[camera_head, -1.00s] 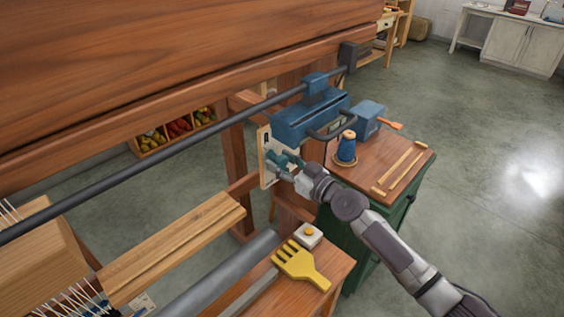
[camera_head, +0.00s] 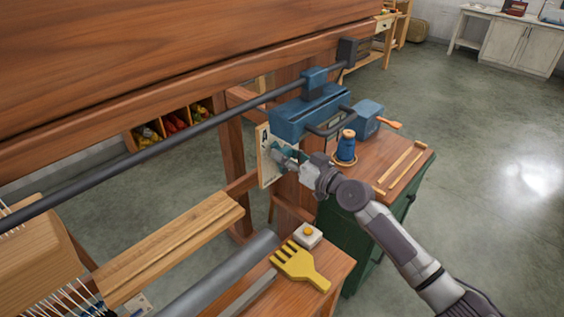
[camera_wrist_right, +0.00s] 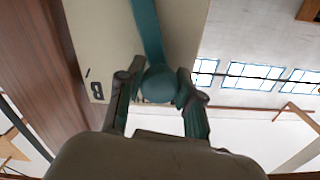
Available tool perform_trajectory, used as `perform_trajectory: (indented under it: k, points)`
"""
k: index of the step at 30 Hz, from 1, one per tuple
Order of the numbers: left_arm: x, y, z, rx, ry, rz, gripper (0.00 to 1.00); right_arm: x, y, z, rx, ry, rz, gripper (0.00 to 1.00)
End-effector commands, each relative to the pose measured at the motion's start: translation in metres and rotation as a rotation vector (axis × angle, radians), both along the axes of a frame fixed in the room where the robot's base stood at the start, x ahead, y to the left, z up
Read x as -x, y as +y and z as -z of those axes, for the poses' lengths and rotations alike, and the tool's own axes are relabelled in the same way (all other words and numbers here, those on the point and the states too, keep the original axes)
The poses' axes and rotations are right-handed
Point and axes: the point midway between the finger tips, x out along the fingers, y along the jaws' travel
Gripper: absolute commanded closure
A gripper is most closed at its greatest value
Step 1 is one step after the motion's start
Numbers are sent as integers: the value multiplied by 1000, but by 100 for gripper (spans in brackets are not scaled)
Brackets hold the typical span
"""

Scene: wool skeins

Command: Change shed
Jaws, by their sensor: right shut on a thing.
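A cream plate (camera_head: 263,168) with a teal lever is fixed to the loom's wooden post. A letter A shows near the plate's top, and a mark like a B shows in the right wrist view. My right gripper (camera_head: 281,157) is at the plate. In the right wrist view its two fingers (camera_wrist_right: 158,95) are shut on the round teal knob (camera_wrist_right: 157,83) of the lever. The lever's arm (camera_wrist_right: 147,30) runs along the plate away from the knob. In the head view the gripper hides most of the lever. My left gripper is not in view.
A blue box-like unit (camera_head: 305,112) on a dark rail sits just above the plate. A green cabinet (camera_head: 350,235) with a blue cone of yarn (camera_head: 346,147) stands to the right. A yellow comb (camera_head: 299,265) and a white button box (camera_head: 308,235) lie on the bench in front.

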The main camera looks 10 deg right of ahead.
Motion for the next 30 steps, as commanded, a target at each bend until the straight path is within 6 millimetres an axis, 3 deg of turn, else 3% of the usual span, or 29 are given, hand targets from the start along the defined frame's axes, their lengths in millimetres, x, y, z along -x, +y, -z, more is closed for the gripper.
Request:
perform_trajectory:
  k: [15,30]
  points:
    - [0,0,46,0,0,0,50,-26,-39,0,-402,266,1,100]
    - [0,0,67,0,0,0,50,-41,-62,7,-656,435,1,100]
